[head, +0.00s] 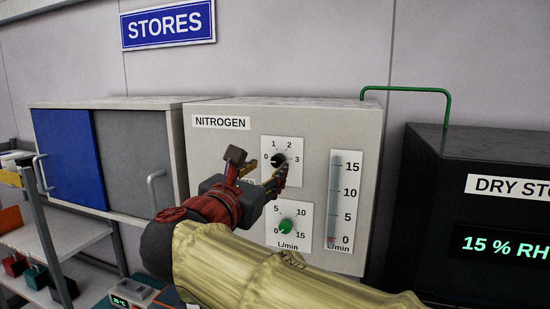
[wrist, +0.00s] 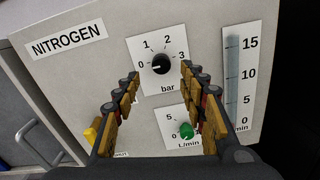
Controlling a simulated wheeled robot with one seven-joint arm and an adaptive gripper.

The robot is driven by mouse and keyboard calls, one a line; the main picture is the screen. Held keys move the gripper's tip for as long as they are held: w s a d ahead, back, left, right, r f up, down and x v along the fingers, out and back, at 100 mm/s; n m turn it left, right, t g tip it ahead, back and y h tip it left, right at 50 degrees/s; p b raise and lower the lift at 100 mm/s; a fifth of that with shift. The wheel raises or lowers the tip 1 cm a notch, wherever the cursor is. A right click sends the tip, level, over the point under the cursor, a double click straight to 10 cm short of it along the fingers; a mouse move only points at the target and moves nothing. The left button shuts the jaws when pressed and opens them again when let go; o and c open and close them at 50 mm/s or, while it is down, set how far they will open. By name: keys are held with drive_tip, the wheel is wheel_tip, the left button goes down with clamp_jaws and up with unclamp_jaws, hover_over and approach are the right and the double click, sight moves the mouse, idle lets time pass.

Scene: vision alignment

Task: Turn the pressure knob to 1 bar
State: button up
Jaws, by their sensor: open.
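The black pressure knob (head: 278,160) sits on a white plate marked 0 to 3 bar, on the front of the grey NITROGEN cabinet (head: 207,141). In the wrist view the knob (wrist: 161,64) shows whole, with a small white mark on its left side, near the 0. My gripper (head: 266,176) is in front of the panel, open and empty. In the wrist view its fingertips (wrist: 160,72) lie left and right of the knob with wide gaps. I cannot tell how far they are from the panel. My gripper partly covers the plate in the head view.
A green flow knob (head: 286,225) is just below, close to my gripper's right finger in the wrist view. A flow tube (head: 333,200) is on the right, its float near 0. A black dry storage cabinet (head: 480,155) stands right; a sliding-door cupboard (head: 120,155) stands left.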

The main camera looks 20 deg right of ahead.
sight(276, 163)
drive_tip(key=shift+p+x, duration=0.65)
drive_tip(key=shift+x, duration=2.5)
drive_tip(key=shift+d, duration=0.1)
drive_tip(key=shift+c, duration=0.9)
clamp_jaws()
